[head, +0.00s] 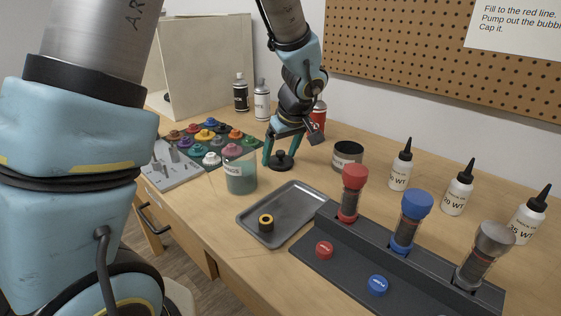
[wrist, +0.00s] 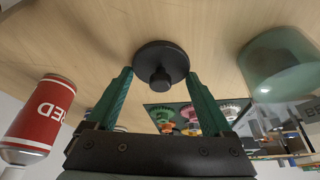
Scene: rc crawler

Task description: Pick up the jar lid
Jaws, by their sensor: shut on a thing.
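The jar lid (head: 281,162) is a black disc with a knob on top. In the head view it is at or just above the wooden tabletop; I cannot tell whether it touches. My gripper (head: 280,153) points down, with its green fingers on either side of the lid, shut on it. In the wrist view the lid (wrist: 158,58) sits between the two fingertips (wrist: 159,74). A glass jar (head: 241,178) with greenish contents stands to the left and nearer the camera. It also shows at the right of the wrist view (wrist: 281,65).
A red can (head: 318,117) stands close behind my gripper. A dark open tub (head: 347,157) stands to its right. A grey tray (head: 284,226) and a dark rack (head: 385,248) are in front, with white bottles (head: 400,172) at the right.

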